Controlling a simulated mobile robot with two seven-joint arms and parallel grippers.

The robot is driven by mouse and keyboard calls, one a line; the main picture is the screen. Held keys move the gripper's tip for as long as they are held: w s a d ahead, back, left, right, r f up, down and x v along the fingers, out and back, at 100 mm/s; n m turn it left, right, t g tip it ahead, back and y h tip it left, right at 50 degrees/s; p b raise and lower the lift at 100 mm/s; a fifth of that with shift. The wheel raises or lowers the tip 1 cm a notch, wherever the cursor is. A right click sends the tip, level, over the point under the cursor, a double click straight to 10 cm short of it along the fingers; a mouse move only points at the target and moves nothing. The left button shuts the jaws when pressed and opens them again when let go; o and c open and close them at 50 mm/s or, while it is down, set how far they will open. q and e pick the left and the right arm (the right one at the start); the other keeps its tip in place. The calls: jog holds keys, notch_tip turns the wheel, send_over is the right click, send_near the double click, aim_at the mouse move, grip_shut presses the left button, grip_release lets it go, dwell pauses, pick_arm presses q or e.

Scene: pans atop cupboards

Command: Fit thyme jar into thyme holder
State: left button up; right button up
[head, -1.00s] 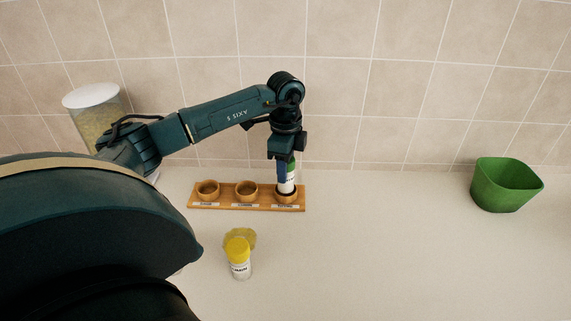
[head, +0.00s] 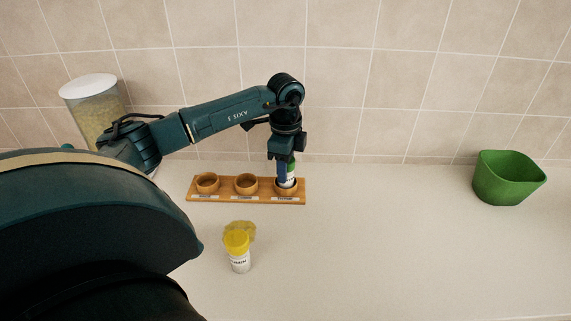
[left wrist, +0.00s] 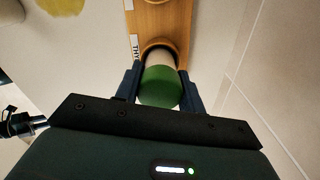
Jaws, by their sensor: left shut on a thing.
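The thyme jar is white with a green lid (head: 291,169); the lid also shows in the left wrist view (left wrist: 160,88). My left gripper (head: 286,171) points down and is shut on the jar, with one finger on each side of the lid in the left wrist view (left wrist: 158,88). The jar's lower end is in the right-hand ring of the wooden rack (head: 216,197), the thyme holder (head: 286,193). Whether it rests on the bottom is hidden. The holder's label, starting "THY", shows in the left wrist view. My right gripper is not in view.
Two empty ring holders (head: 207,183) (head: 246,184) sit to the left on the rack. A yellow-lidded jar (head: 239,250) stands in front. A green container (head: 508,178) is far right, and a clear canister (head: 93,110) is at back left.

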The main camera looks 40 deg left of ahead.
pick_arm(q)
jog(key=o, duration=1.1)
notch_tip(320, 180, up, 13)
jog(key=shift+r+b, duration=0.1)
jog(key=shift+b, duration=0.3)
